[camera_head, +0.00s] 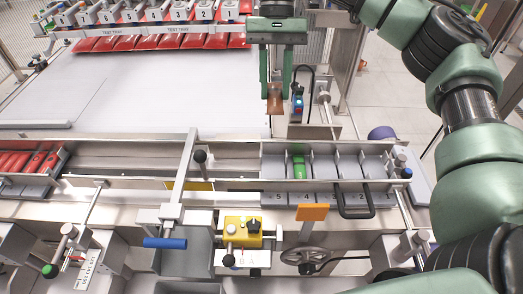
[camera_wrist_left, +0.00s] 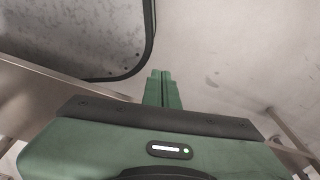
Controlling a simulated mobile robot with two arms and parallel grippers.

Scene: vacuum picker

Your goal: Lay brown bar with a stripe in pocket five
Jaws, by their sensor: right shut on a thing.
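My right gripper (camera_head: 275,84) points down near the top middle of the head view, shut on a brown bar (camera_head: 275,102). The bar hangs upright between the fingers; no stripe can be made out on it. The row of grey pockets is at the middle right. Pocket five (camera_head: 272,168), above the label 5, is the leftmost and looks empty. The bar is above and beyond this row in the picture. My left gripper (camera_wrist_left: 160,88) shows in the left wrist view with its fingers together and nothing between them.
A green item (camera_head: 298,166) lies in the pocket next to pocket five. A metal rail with a blue handle (camera_head: 165,243) stands left of the pockets. An orange plate (camera_head: 313,212) is in front of them. Red packs (camera_head: 30,160) lie at the left. The white table (camera_head: 170,90) is mostly clear.

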